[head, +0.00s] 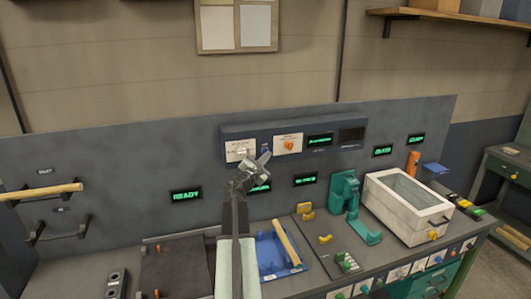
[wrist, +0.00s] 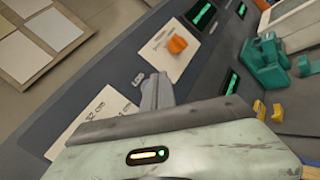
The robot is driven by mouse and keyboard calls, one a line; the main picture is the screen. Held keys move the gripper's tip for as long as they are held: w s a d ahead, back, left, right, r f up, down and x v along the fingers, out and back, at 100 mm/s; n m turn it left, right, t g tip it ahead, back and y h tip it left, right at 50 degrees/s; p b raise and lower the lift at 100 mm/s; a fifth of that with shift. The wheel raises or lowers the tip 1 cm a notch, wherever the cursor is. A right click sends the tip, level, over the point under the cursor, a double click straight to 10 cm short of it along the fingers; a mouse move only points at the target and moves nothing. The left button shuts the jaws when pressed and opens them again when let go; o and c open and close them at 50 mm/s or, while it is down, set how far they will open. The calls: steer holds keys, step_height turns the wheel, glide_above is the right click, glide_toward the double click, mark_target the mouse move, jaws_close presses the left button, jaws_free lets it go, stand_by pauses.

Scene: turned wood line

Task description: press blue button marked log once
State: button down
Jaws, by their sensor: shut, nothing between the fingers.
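A blue button (head: 266,151) shows as a small patch on the raised control strip (head: 375,122) on the back panel, between two white plates. Its marking is too small to read in the head view. My gripper (head: 264,158) is shut and empty, its tip just below the blue patch in the picture; I cannot tell if they touch. In the wrist view the gripper's fingers (wrist: 157,91) point at the strip, beside a small tag (wrist: 138,79) whose text I cannot make out surely. The blue button is not visible there, probably hidden behind the fingers.
An orange knob (head: 290,145) on a white plate (wrist: 166,55) is right of the fingers. Green displays (head: 186,195) line the panel. On the bench are a blue tray (head: 265,262), a green press (head: 345,193) and a white lidded box (head: 385,212).

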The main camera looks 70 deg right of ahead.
steer(key=s+a, duration=0.1)
steer(key=a, duration=0.1)
steer(key=s+a, duration=0.2)
steer(key=shift+s, duration=0.1)
stand_by(0.3)
stand_by(0.6)
